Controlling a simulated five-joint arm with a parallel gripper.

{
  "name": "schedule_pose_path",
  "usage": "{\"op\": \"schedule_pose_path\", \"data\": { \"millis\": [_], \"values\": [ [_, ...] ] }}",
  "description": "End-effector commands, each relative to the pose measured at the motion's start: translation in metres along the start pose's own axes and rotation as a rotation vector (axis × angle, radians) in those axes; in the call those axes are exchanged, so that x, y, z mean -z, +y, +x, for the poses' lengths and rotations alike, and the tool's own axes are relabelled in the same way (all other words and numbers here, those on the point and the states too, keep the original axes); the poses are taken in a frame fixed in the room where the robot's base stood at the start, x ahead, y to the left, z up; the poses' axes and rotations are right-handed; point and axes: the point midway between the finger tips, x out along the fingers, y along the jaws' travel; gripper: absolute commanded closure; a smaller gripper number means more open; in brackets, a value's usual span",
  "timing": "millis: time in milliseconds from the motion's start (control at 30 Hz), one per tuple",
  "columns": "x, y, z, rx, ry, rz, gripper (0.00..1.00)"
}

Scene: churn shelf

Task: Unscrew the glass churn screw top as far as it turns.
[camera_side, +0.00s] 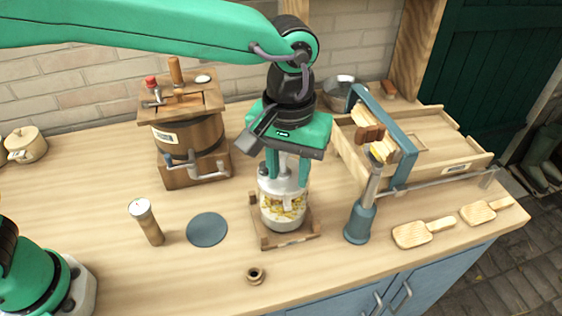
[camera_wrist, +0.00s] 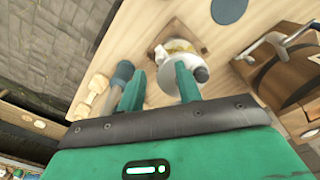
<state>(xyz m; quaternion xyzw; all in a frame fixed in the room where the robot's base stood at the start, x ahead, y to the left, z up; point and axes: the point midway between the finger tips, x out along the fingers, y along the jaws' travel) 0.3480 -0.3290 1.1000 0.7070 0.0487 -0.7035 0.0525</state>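The glass churn (camera_side: 284,211) stands upright in a wooden holder (camera_side: 262,238), with pale yellow contents. Its grey-white screw top (camera_side: 281,186) is on the jar, with a shaft rising from it. My gripper (camera_side: 287,178) is directly above, pointing down, its green fingers spread apart at about the top's height. In the wrist view my gripper (camera_wrist: 159,70) is open, and one finger overlaps the grey screw top (camera_wrist: 164,78); the top lies partly between the fingers and partly beyond that one. I cannot tell whether a finger touches it.
A wooden barrel churn (camera_side: 190,135) stands behind left.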

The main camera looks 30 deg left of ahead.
Motion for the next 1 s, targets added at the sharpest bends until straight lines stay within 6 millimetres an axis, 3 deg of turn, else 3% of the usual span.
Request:
{"op": "schedule_pose_path", "data": {
  "millis": [400, 867, 1000],
  "values": [
    [0.0, 0.0, 0.049, 0.002, -0.002, 0.0, 0.66],
    [0.0, 0.0, 0.059, 0.0, 0.0, 0.0, 0.66],
    [0.0, 0.0, 0.059, 0.0, 0.0, 0.0, 0.91]
  ]
}}
